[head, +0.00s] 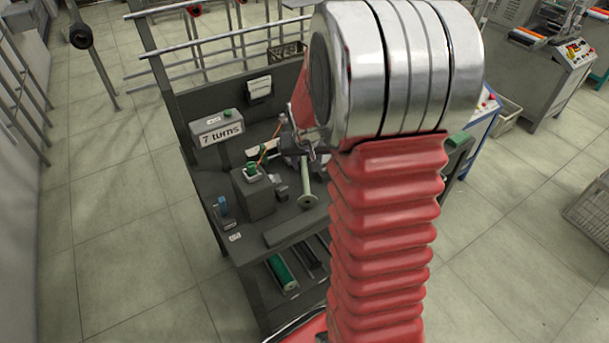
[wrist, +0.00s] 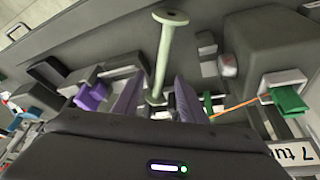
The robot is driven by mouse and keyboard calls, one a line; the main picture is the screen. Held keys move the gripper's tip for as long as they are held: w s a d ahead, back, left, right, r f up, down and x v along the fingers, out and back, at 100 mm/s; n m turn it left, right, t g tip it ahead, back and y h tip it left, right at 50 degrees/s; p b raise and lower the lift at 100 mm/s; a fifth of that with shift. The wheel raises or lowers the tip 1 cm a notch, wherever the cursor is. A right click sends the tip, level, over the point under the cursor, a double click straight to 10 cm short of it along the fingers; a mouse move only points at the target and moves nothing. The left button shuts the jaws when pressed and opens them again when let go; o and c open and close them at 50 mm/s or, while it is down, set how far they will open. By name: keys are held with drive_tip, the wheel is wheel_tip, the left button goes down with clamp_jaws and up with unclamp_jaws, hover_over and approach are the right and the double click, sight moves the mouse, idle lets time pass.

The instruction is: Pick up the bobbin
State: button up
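The bobbin is a pale green spool with a round flange at each end. In the wrist view the bobbin (wrist: 164,55) points away from me, its far flange near the top edge. My gripper (wrist: 156,92) is open, with one purple finger on each side of the bobbin's near end. I cannot tell whether either finger touches it. In the head view the bobbin (head: 306,187) is over the dark workbench (head: 254,225), its flange toward the front. My gripper (head: 297,157) is at its back end there, partly hidden by my arm.
A grey box with a green top (head: 253,190) stands left of the bobbin. An orange thread (wrist: 240,106) runs to a green piece (wrist: 287,99) at right. A sign reading "7 turns" (head: 220,132) stands at the back left. A green roll (head: 282,272) lies on the lower shelf.

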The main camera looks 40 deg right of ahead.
sight(305, 174)
drive_tip(key=shift+x, duration=1.75)
drive_tip(key=shift+f, duration=0.1)
drive_tip(key=shift+x, duration=2.45)
drive_tip(key=shift+w+a, duration=0.1)
drive_tip(key=shift+a, duration=0.1)
drive_tip(key=shift+c, duration=0.3)
clamp_jaws()
